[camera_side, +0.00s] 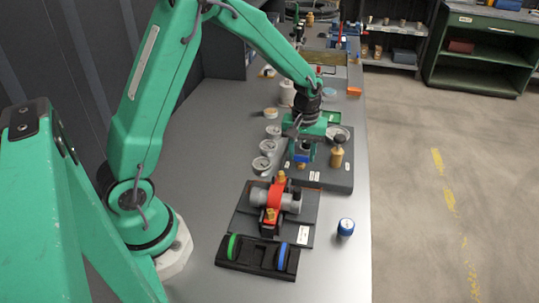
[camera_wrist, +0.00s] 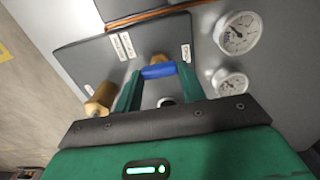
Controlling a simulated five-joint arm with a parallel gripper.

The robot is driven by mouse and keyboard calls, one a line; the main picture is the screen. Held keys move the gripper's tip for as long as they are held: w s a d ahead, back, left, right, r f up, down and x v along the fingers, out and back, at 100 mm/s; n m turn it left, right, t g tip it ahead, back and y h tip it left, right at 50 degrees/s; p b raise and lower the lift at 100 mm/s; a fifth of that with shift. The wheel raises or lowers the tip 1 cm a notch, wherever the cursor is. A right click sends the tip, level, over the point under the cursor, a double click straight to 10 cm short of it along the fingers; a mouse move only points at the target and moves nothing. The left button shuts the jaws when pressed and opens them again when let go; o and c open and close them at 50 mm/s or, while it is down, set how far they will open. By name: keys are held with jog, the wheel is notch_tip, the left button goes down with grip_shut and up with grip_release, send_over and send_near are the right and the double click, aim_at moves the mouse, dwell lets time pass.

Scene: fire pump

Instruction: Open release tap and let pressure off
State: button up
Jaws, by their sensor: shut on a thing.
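My gripper (camera_side: 304,152) is over a dark panel with white labels (camera_side: 335,178). In the wrist view my gripper's two green fingers (camera_wrist: 157,84) are shut on a blue handle (camera_wrist: 158,71). A brass part (camera_wrist: 160,57) shows just beyond the blue handle, and most of what lies below is hidden by my gripper. A brass fitting with a dark top (camera_side: 337,155) stands upright on the panel to the right of my gripper; a brass cylinder (camera_wrist: 101,99) shows at the left in the wrist view.
Round gauges (camera_side: 261,165) stand left of the panel; two show in the wrist view, one upper (camera_wrist: 237,33) and one lower (camera_wrist: 230,82). In front lie a red and grey pump unit (camera_side: 272,200), a black tray with green and blue rings (camera_side: 258,257) and a blue-capped jar (camera_side: 346,228).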

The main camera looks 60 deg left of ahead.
dwell(0.4)
jog(key=o, duration=1)
jog(key=shift+r, duration=3.95)
